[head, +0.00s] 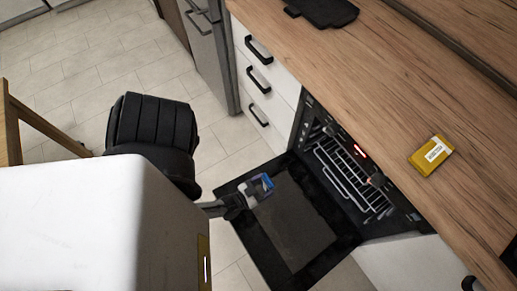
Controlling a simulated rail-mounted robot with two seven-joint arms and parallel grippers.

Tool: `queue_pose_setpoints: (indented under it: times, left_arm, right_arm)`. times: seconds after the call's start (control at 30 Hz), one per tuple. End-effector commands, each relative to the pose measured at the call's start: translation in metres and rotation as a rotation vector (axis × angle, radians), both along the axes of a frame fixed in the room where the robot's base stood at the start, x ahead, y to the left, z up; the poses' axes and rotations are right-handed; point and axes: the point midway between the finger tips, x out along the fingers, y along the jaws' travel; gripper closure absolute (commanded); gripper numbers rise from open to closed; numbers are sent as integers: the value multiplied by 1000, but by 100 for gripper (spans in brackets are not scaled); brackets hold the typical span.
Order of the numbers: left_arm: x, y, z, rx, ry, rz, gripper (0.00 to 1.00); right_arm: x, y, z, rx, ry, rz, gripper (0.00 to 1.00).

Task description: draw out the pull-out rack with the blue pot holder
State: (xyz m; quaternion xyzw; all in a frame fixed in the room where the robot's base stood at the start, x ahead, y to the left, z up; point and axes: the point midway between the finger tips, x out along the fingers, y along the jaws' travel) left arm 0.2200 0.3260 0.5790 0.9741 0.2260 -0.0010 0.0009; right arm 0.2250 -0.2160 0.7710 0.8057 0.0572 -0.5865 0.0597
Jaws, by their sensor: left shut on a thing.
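My left gripper (247,197) is shut on the blue pot holder (266,181), a small piece with a blue edge. They are over the left part of the lowered dark oven door (295,222); the exact height above it is hard to tell. The pull-out rack (342,172), made of pale metal bars, sits in the open oven to the right, apart from the gripper and the pot holder. My right gripper is not in view.
The oak worktop (410,95) runs above the oven, with a yellow packet (430,151) and a dark flat board (322,10) on it. White drawers (268,85) with black handles stand left of the oven. The tiled floor (75,65) is open at the upper left.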

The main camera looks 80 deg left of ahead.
Motion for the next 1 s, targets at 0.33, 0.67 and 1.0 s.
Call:
queue_pose_setpoints:
  times: [0.33,0.67,1.0]
  left_arm:
    - [31,16,0,1,-3,0,55]
    - [59,29,-1,1,-3,0,55]
    - [88,44,-3,1,-3,0,55]
  right_arm:
    - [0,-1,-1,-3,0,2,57]
    - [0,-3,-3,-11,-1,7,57]
    - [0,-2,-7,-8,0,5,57]
